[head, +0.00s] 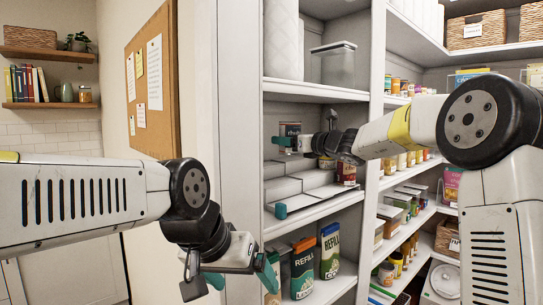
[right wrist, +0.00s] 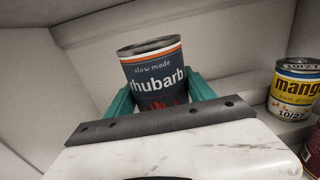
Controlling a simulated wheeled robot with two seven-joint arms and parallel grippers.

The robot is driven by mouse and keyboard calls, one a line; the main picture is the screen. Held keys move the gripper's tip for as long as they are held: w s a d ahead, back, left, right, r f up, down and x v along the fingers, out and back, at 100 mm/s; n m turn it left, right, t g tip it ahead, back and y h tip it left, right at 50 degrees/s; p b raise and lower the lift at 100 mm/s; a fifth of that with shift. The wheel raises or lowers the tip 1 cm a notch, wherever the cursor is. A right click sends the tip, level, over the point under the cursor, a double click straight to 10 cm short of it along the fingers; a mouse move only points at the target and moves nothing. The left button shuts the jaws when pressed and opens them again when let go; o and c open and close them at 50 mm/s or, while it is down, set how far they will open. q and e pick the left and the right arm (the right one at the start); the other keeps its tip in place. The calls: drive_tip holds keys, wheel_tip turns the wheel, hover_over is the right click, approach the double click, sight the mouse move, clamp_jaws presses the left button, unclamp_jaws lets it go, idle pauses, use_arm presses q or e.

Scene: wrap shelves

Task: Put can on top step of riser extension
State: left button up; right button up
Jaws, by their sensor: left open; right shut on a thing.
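The can is dark blue with an orange and white band and reads "rhubarb" in the right wrist view (right wrist: 155,72). It also shows small in the head view (head: 292,129). My right gripper (right wrist: 160,92) is shut on it, a teal finger on each side, and holds it roughly upright. In the head view the can is over the back part of the white stepped riser (head: 290,187) on the middle shelf. I cannot tell whether it touches a step. My left gripper (head: 232,275) is open and empty, low in front of the shelf unit.
A yellow-labelled mango can (right wrist: 296,85) stands right of the held can, with a red can (right wrist: 312,153) nearer. A clear container (head: 334,64) stands on the shelf above. Refill packs (head: 303,268) fill the shelf below. A white upright (head: 376,90) borders the bay's right side.

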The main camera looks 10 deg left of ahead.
drive_tip(key=x, duration=0.7)
drive_tip(key=s+a+f+x, duration=0.1)
drive_tip(key=x, duration=0.3)
drive_tip(key=shift+f, duration=1.7)
drive_tip(key=o, duration=1.8)
drive_tip(key=shift+f, duration=0.2)
drive_tip(key=shift+c, duration=0.2)
